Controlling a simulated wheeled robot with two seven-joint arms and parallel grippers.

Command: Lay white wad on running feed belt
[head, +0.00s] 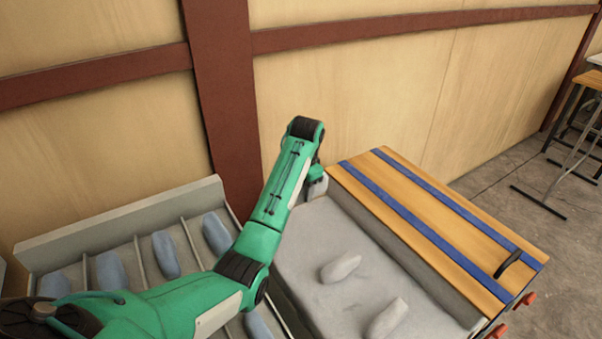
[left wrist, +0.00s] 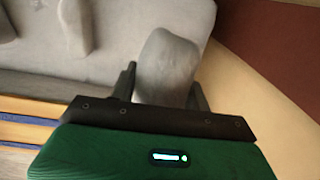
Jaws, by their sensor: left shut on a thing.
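My left gripper (left wrist: 163,92) is shut on a pale, whitish-grey wad (left wrist: 168,62), which sits between its two dark fingers in the left wrist view. I cannot tell whether the held wad touches the belt or whether the belt runs. My right gripper is not in view.
A grey tray with dividers (head: 130,222) stands left of the belt and holds several blue wads (head: 166,254). A wooden wall with a brown post (head: 225,90) stands close behind.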

